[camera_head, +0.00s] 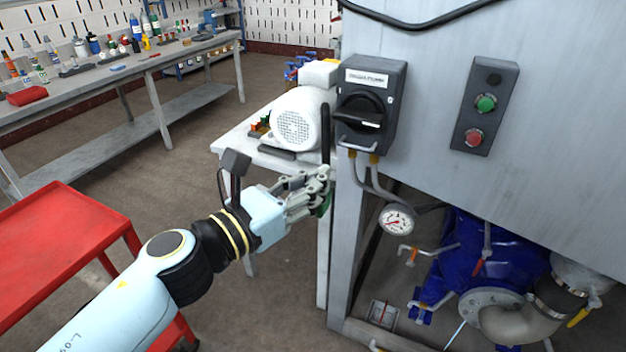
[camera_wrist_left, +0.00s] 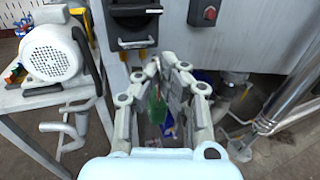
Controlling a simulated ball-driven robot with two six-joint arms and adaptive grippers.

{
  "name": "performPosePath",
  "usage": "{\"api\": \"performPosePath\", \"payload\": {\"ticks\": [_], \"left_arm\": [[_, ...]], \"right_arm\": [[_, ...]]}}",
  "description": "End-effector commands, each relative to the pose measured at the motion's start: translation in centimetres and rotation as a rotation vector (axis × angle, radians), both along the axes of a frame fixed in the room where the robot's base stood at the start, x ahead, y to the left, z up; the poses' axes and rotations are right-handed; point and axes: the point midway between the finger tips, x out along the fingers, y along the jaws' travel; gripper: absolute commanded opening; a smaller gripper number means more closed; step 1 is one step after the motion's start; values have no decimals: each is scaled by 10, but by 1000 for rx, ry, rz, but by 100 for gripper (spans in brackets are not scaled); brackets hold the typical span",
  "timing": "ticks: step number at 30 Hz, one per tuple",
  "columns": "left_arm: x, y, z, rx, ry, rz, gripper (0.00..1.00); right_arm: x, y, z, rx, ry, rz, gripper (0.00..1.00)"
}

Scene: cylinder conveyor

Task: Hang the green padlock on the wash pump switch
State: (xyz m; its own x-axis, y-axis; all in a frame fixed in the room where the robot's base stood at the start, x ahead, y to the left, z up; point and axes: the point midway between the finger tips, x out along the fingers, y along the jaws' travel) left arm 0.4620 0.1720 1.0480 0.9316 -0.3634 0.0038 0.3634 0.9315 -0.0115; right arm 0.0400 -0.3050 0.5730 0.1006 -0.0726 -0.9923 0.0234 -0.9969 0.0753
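The green padlock (camera_head: 325,205) is between the fingers of my left gripper (camera_head: 322,186), mostly hidden by them. In the left wrist view its green body (camera_wrist_left: 157,108) shows between the two fingers (camera_wrist_left: 163,75), which are closed in on it. A black switch box with a rotary handle (camera_head: 362,108) is on the grey cabinet, up and to the right of the gripper; its label is too small to read surely. It also shows at the top of the left wrist view (camera_wrist_left: 135,22). The padlock is apart from the switch. My right gripper is out of view.
A grey-white motor (camera_head: 297,120) stands on a small table left of the switch, by an upright black bar (camera_head: 326,135). Conduits and a gauge (camera_head: 397,220) hang below the switch. A push-button box (camera_head: 484,106) is to the right. A red table (camera_head: 60,245) is lower left.

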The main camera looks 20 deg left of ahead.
Motion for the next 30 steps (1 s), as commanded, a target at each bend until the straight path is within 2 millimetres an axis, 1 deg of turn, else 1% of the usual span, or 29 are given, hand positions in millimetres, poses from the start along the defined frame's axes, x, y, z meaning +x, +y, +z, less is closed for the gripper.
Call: {"api": "performPosePath", "payload": {"ticks": [7,21,25,30], "left_arm": [[25,-1,2,0,-3,1,0],[76,-3,2,-1,-3,1,0],[87,-3,1,-1,-3,1,0],[95,-3,1,0,-2,1,0]], "right_arm": [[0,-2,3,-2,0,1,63],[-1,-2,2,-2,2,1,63],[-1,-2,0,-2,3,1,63],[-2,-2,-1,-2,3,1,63]]}}
